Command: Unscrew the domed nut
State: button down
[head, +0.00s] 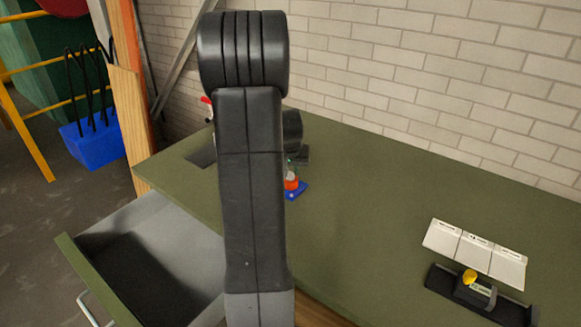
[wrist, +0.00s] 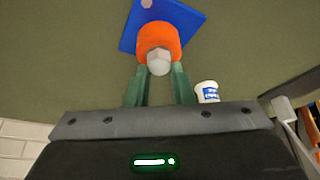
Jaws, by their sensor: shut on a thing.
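The domed nut (wrist: 158,62) is a pale grey, rounded piece on top of an orange block (wrist: 158,38). The block stands on a blue plate (wrist: 130,40); a small pale round piece shows on the plate's far part. My gripper (wrist: 161,71) has its two green fingers on either side of the nut, shut on it. In the head view the orange block (head: 291,184) and blue plate (head: 296,193) show just right of my arm, which hides much of the gripper. Whether the nut has risen off the block cannot be told.
A white tub with a blue label (wrist: 207,92) stands right of the fingers in the wrist view. On the green bench (head: 370,200), white label cards (head: 475,253) and a black holder with a yellow knob (head: 476,290) lie at right. An open drawer (head: 150,265) juts out at left.

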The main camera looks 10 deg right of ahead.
jog(key=shift+r+n+y+p, duration=0.15)
jog(key=shift+n+y+p, duration=0.15)
jog(key=shift+n+p, duration=0.4)
jog(key=shift+n+y+b, duration=0.35)
jog(key=shift+n+y, duration=0.05)
jog(key=shift+n, duration=0.9)
jog(key=n+b, duration=0.1)
jog(key=n+y+b, duration=0.1)
jog(key=n, duration=0.1)
jog(key=shift+f, duration=0.25)
jog(key=shift+r+n+g+y+b, duration=0.15)
jog(key=shift+n+g+y+b, duration=0.15)
jog(key=shift+n+y+b, duration=0.55)
jog(key=shift+n+h, duration=0.25)
jog(key=shift+h, duration=0.1)
